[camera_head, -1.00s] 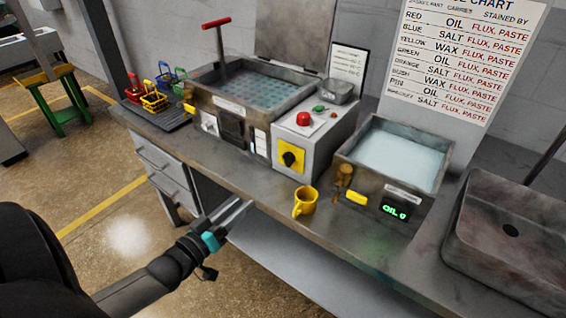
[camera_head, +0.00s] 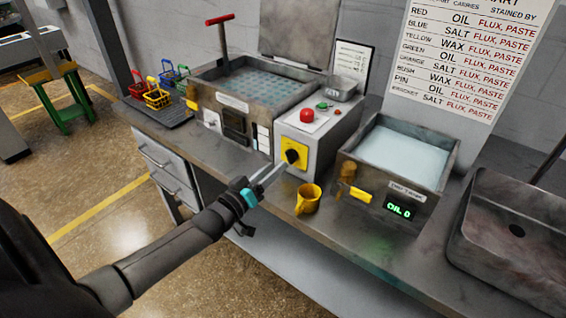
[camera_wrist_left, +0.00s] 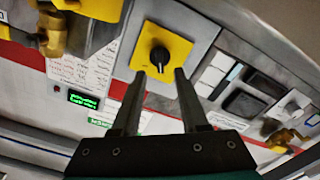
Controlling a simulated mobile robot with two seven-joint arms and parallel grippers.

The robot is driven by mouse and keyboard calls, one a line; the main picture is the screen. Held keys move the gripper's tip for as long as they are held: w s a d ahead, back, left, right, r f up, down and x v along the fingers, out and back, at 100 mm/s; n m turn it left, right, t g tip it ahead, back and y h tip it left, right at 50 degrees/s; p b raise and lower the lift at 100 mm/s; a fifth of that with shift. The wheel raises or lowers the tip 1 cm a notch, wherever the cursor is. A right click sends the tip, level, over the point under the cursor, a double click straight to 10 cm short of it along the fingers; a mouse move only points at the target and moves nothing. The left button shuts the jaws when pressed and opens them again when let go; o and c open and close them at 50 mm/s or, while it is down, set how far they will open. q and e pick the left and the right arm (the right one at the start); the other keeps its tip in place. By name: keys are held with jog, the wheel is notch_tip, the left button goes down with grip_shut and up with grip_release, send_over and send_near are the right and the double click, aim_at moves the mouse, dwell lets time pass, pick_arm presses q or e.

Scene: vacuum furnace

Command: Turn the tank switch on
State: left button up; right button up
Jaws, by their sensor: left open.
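The tank switch is a black rotary knob (camera_head: 291,157) on a yellow plate (camera_head: 301,146), on the front of a grey control box (camera_head: 318,127). In the left wrist view the knob (camera_wrist_left: 159,56) is near the top middle, its marked edge hard to read. My left gripper (camera_head: 277,168) is open and empty, fingers pointing at the knob. In the left wrist view the fingertips (camera_wrist_left: 159,74) lie either side of a line to the knob and appear just short of it. My right gripper is out of view.
A yellow mug (camera_head: 308,199) stands on the bench edge, close right of my left gripper. A tank (camera_head: 400,150) with a green "OIL 0" display is further right, and a sink (camera_head: 515,230) beyond it. A red button (camera_head: 306,116) tops the control box.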

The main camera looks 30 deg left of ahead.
aim_at(287, 158)
pick_arm(q)
jog(key=shift+w+d+b, duration=0.2)
jog(key=shift+w+b, duration=0.2)
jog(key=shift+w, duration=1.8)
grip_shut()
